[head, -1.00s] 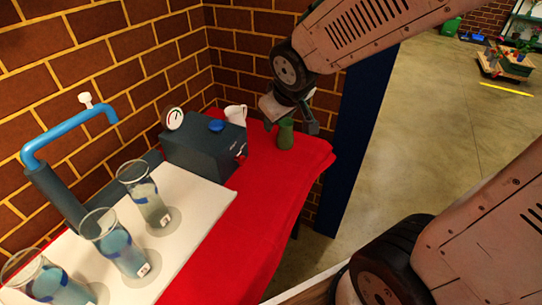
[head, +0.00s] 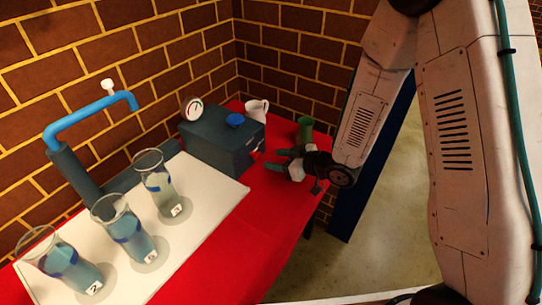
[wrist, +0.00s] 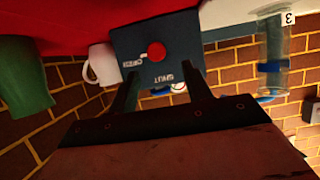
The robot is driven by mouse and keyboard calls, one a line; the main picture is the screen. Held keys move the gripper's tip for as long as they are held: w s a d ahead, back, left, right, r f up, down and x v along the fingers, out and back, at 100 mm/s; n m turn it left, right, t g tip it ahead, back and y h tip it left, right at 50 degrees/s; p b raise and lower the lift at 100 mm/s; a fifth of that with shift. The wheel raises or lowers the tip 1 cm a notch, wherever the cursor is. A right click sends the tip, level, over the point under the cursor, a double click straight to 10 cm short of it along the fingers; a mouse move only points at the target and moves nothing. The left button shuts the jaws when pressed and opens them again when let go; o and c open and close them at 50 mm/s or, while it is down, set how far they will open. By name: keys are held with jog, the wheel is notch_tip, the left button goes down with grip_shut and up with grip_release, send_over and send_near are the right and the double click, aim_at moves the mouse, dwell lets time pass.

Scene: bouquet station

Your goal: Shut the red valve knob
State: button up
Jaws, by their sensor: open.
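The red valve knob (wrist: 156,51) is on the face of a dark blue-grey box (wrist: 185,45), which appears inverted in the wrist view. A "SHUT" label and another hard-to-read label are beside the knob. In the head view the box (head: 215,142) stands on the red table, and its knob is too small to make out clearly. My gripper (head: 275,160) is open and empty in front of the box's right-hand face. In the wrist view its two fingers (wrist: 163,78) are spread and point toward the box, with the knob between their lines and apart from them.
A green vase (head: 305,130) stands just behind my gripper and a white mug (head: 257,110) behind the box. Several numbered glasses (head: 125,230) stand on a white board (head: 200,230) at left, near a blue pipe (head: 90,112). The red table's front (head: 235,255) is clear.

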aim_at(259, 156)
jog(key=x, duration=0.7)
jog(key=shift+w+d+f, duration=0.1)
jog(key=shift+w, duration=0.05)
jog(key=c, duration=0.9)
